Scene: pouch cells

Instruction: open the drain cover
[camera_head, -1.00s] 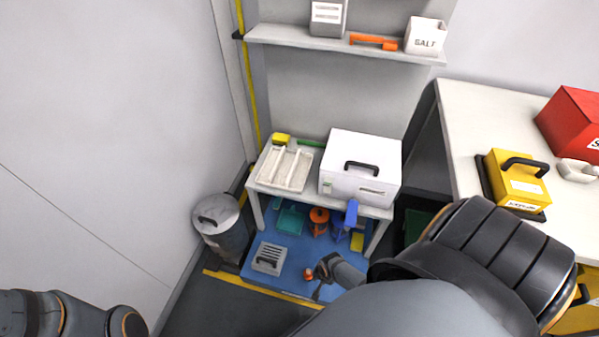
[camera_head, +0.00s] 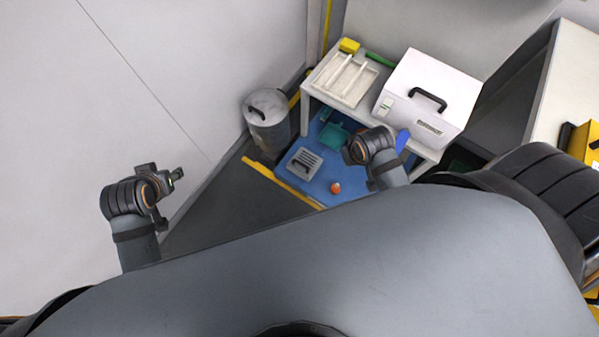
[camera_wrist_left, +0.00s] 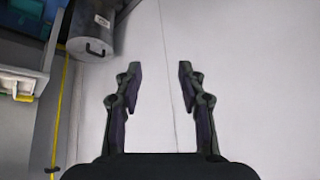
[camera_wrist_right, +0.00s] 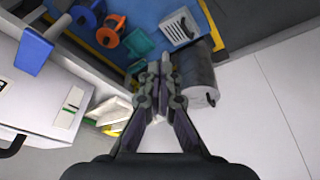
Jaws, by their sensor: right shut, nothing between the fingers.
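The drain cover (camera_head: 304,164) is a light grey slotted plate with a dark handle. It lies on the blue mat (camera_head: 322,188) on the floor, and it also shows in the right wrist view (camera_wrist_right: 180,27). My right gripper (camera_wrist_right: 160,66) is shut and empty, its fingertips apart from the cover. In the head view only its wrist shows clearly, right of the cover, in front of the small table. My left gripper (camera_wrist_left: 160,72) is open and empty, facing the white wall, far left of the cover in the head view (camera_head: 176,178).
A grey bin (camera_head: 267,120) stands left of the mat. A small table (camera_head: 425,150) bears a white box (camera_head: 425,95) and a tray (camera_head: 345,80). An orange-red object (camera_head: 336,187) and a teal object (camera_head: 333,134) are on the mat. Dark floor (camera_head: 235,205) left of the mat is clear.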

